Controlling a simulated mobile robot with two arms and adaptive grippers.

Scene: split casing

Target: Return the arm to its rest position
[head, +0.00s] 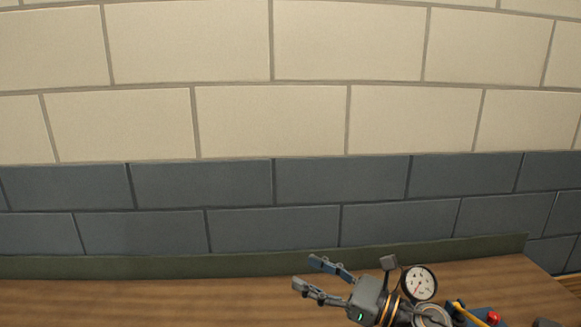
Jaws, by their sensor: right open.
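My right gripper (307,273) is at the bottom of the head view, right of centre. Its two fingers point left and are spread apart, with nothing between them. It shows in front of the wooden table top; I cannot tell how high above the table it is. The rest of my right arm runs off the bottom edge. My left gripper is not in view.
A wooden table top (150,300) with a green back edge (120,266) lies along a brick wall (270,180). A round white gauge (420,283) shows right of the gripper. A red knob (493,318) is at the lower right. The table's left part looks bare.

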